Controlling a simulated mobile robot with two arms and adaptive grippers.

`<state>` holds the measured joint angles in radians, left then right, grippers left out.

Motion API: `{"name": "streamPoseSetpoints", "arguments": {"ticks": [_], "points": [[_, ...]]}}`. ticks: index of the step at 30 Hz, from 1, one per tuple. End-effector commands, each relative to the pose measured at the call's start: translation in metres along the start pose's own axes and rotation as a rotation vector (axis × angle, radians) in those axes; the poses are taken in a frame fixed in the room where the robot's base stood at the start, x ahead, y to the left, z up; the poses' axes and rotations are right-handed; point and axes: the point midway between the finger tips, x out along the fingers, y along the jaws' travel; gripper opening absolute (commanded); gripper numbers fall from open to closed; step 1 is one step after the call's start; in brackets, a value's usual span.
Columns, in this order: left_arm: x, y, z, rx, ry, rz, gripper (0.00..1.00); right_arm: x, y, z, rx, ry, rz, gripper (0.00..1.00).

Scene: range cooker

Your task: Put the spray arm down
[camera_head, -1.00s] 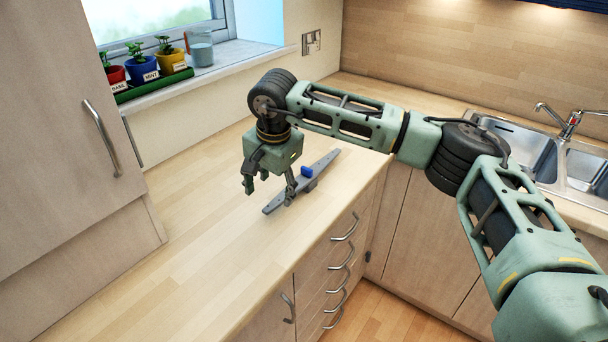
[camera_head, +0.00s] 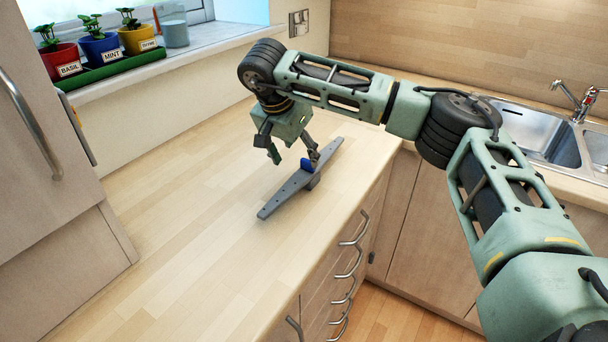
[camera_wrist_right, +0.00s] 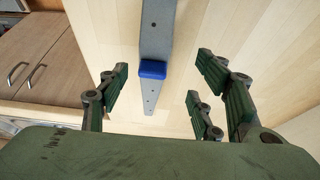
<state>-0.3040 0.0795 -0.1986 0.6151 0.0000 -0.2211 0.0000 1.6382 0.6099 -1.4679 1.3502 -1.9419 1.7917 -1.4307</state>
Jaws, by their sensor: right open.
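The spray arm (camera_head: 285,196) is a long grey bar with a blue piece (camera_head: 307,165) at its middle. It lies on the wooden worktop (camera_head: 190,235), slanting from near left to far right. My right gripper (camera_head: 294,158) is open just above and behind its middle. In the right wrist view the spray arm (camera_wrist_right: 157,35) and its blue piece (camera_wrist_right: 152,69) show between the spread fingers of the right gripper (camera_wrist_right: 163,88), with clear gaps on both sides. My left gripper is not in view.
A sink (camera_head: 530,135) with a tap (camera_head: 578,100) is at the right. Potted herbs (camera_head: 100,47) stand in a green tray on the windowsill at the upper left. A tall cabinet (camera_head: 50,180) is at the left. Drawers with handles (camera_head: 350,262) are below the worktop's front edge. Worktop left of the spray arm is clear.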

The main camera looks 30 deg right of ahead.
Motion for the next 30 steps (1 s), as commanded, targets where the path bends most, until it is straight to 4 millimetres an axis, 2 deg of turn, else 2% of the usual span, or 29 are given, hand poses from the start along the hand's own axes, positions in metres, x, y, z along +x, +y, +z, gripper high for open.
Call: {"name": "streamPoseSetpoints", "arguments": {"ticks": [15, 23, 30], "points": [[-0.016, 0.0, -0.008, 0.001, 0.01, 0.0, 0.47, 0.064, 0.006, 0.0, 0.0, -0.001, 0.001, 0.59], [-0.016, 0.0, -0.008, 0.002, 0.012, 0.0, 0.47, 0.068, 0.006, 0.0, 0.0, -0.001, -0.001, 0.59], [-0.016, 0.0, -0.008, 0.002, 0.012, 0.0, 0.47, 0.068, 0.006, 0.0, 0.0, -0.001, -0.001, 0.4]]}}
